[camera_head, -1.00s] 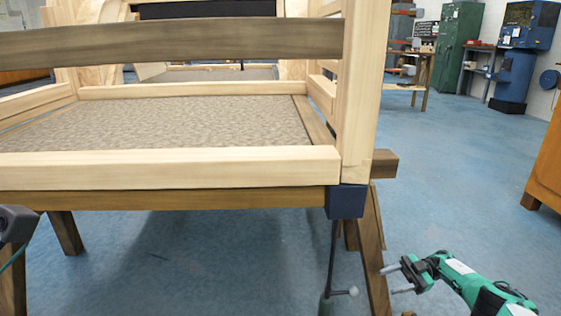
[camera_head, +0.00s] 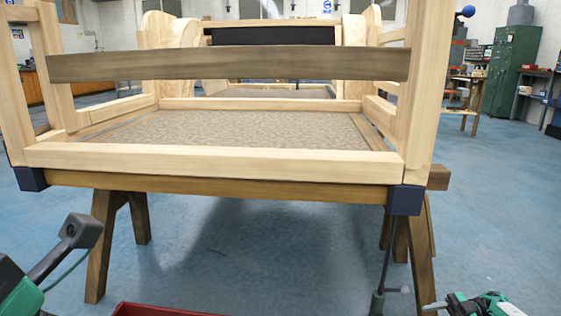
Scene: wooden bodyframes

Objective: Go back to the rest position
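A pale wooden bodyframe (camera_head: 225,163) with a grey-brown panel (camera_head: 250,130) rests on brown wooden trestles (camera_head: 98,245). A darker board (camera_head: 230,64) spans its front. My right gripper (camera_head: 434,306) is at the bottom right edge, partly cut off, below the frame's right corner. One finger shows, apart from anything else; the two fingers were clearly spread one second ago. At the lower left is a black-headed piece with a green lower part (camera_head: 75,235) and a green cable; I cannot tell whether it belongs to my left arm. No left gripper fingers show.
Dark blue corner blocks (camera_head: 405,200) sit at the frame's lower corners. A red edge (camera_head: 155,310) shows at the bottom. A green cabinet (camera_head: 512,70) stands behind. The blue floor on the right is clear.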

